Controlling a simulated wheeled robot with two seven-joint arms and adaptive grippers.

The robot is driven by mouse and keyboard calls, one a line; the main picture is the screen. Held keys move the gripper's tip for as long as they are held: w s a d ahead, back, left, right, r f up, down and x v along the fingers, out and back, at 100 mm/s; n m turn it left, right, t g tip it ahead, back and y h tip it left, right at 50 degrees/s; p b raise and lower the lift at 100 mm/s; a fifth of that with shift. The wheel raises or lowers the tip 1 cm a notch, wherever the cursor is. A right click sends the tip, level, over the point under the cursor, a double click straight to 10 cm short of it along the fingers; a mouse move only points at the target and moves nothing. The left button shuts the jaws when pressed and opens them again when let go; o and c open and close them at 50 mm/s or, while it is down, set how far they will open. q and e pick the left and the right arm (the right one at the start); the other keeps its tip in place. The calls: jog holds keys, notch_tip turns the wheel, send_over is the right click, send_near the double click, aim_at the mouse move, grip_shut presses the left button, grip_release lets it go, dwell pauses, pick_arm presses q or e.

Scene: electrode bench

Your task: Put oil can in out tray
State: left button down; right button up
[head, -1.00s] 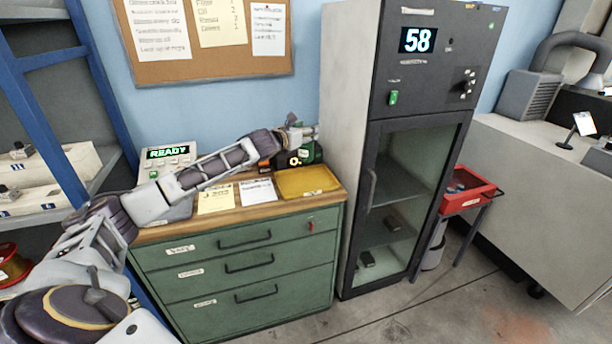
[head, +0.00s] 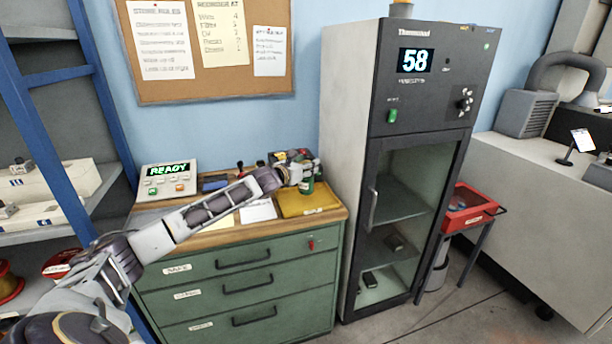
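My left arm reaches in from the left over the workbench. Its gripper (head: 294,177) is at the back edge of the yellow tray. A small green can (head: 307,186), which looks like the oil can, is right at the fingertips, over the back of the tray. The view is too small to tell whether the fingers are closed on it or whether its base touches the tray. The yellow tray (head: 318,206) lies flat at the bench's right end, with a label on its front; I take it for the out tray. My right gripper is not in view.
Small dark and coloured items (head: 290,156) crowd the bench behind the gripper. A READY panel (head: 167,180) stands at the left. Paper sheets (head: 258,210) lie left of the tray. A tall cabinet (head: 345,130) rises close to its right. A red tray (head: 470,215) stands beyond.

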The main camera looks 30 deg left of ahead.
pick_arm(q)
jog(key=shift+f, duration=0.75)
jog(key=shift+f+b, duration=0.3)
jog(key=shift+f, duration=0.8)
jog(key=c, duration=1)
grip_release()
jog(key=shift+f, duration=0.1)
jog(key=shift+c, duration=0.2)
jog(key=o, duration=0.4)
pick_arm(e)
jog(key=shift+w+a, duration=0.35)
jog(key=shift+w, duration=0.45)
